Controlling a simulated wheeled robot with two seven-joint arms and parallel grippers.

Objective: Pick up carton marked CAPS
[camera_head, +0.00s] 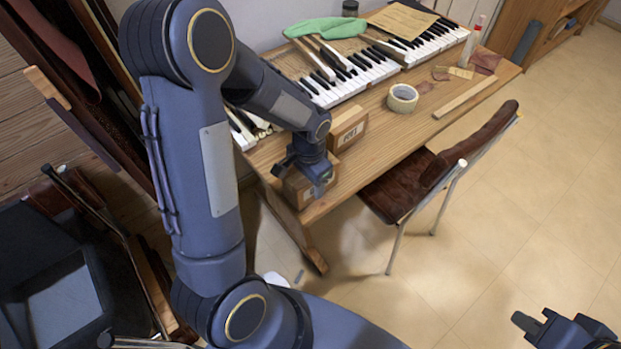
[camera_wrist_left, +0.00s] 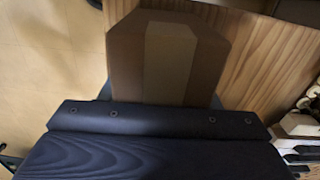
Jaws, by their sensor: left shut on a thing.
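A brown carton (camera_head: 301,195) sits at the near left corner of the wooden table, under my left gripper (camera_head: 314,180). My left gripper is shut on this carton, and its jaws hide part of it. In the left wrist view the carton (camera_wrist_left: 208,62) fills the upper middle, with a paler strip of tape down its top; no marking on it is readable. A second carton (camera_head: 347,129) stands just behind it with a white label whose word is too small to read surely. My right gripper (camera_head: 532,322) is at the lower right, far from the cartons; its jaw opening is unclear.
Piano keys (camera_head: 345,80) lie along the back of the table (camera_head: 375,140). A tape roll (camera_head: 402,98), a wooden strip (camera_head: 478,97) and a green cloth (camera_head: 326,28) are on it. A brown chair (camera_head: 410,185) stands at the table's front. The floor at right is clear.

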